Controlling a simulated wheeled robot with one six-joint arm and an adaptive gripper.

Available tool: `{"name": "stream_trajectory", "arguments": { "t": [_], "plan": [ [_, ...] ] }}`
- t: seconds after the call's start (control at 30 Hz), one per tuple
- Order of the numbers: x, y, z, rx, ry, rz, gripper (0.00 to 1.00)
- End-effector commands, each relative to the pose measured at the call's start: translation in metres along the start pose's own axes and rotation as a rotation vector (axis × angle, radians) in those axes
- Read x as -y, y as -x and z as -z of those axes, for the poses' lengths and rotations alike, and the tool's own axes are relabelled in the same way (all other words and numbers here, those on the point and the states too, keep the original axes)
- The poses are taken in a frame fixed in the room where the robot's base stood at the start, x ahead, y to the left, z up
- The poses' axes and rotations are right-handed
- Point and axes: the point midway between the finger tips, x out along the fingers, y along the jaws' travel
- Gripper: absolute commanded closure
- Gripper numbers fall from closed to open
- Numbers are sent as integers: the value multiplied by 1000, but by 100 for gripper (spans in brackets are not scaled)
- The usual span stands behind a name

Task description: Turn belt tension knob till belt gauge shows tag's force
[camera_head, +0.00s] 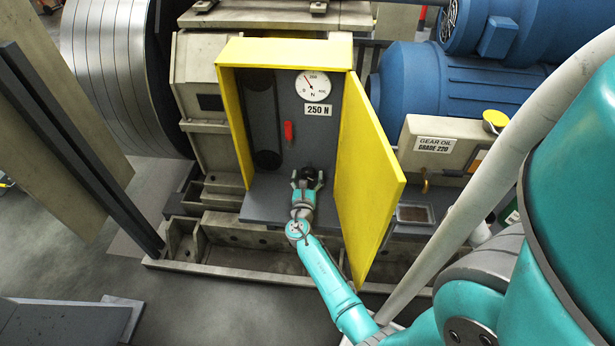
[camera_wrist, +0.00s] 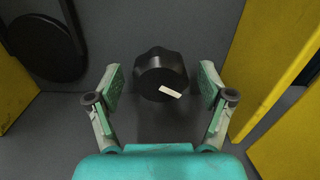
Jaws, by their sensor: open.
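The black belt tension knob (camera_wrist: 158,72) sits on the grey back panel, with a white pointer mark slanting on its face. My gripper (camera_wrist: 160,84) is open, one finger on each side of the knob, with gaps on both sides. In the head view my gripper (camera_head: 308,177) reaches into the yellow cabinet, at the knob (camera_head: 308,172). The round white belt gauge (camera_head: 313,86) is above, its needle pointing to the upper left; the exact reading is too small to tell. The tag (camera_head: 318,110) under it reads 250 N.
The yellow cabinet door (camera_head: 367,180) stands open to the right of my arm. A red handle (camera_head: 288,131) and a dark belt with pulleys (camera_head: 263,117) are inside, left of the gauge. A gear oil box (camera_head: 450,140) is right of the door.

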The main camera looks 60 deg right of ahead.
Motion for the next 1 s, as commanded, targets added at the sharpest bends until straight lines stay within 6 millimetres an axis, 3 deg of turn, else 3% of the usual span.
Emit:
{"name": "stream_trajectory", "arguments": {
  "t": [0.17, 0.4, 0.77, 1.0],
  "plan": [
    [0, 0, 0, 0, 0, 0, 20],
    [0, 0, 0, 0, 0, 0, 79],
    [0, 0, 0, 0, -45, 0, 79],
    [0, 0, 0, 0, -192, 0, 79]
  ]
}}
